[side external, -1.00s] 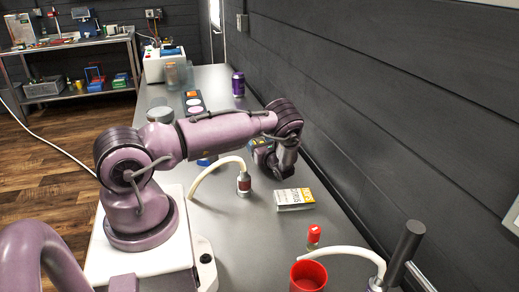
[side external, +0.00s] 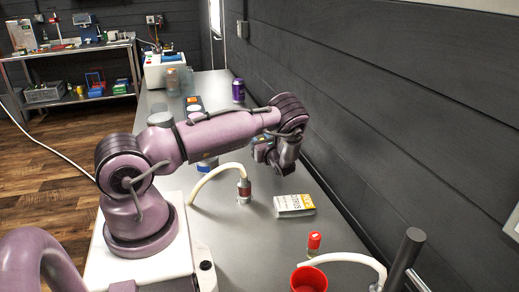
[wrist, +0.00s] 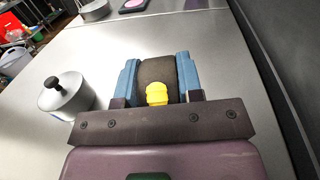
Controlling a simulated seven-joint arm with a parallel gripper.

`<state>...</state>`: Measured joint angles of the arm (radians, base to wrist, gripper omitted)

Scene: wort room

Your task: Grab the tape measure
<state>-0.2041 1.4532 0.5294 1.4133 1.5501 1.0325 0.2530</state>
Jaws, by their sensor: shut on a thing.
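The tape measure (wrist: 157,71) shows in the wrist view as a dark, rounded body with a yellow part on the near side. My gripper (wrist: 157,62) is shut on it, with one blue finger pressed to each side. In the side view my gripper (side external: 262,149) hangs over the grey bench near the wall, pointing down. The tape measure is mostly hidden there behind my wrist, and its height above the bench is hard to tell.
A lidded silver pot (wrist: 66,95) stands left of my gripper. On the bench are a white-and-yellow box (side external: 294,205), a purple can (side external: 238,90), a red cup (side external: 309,278) and a red-capped vial (side external: 314,242). A dark wall (side external: 400,120) runs along the right.

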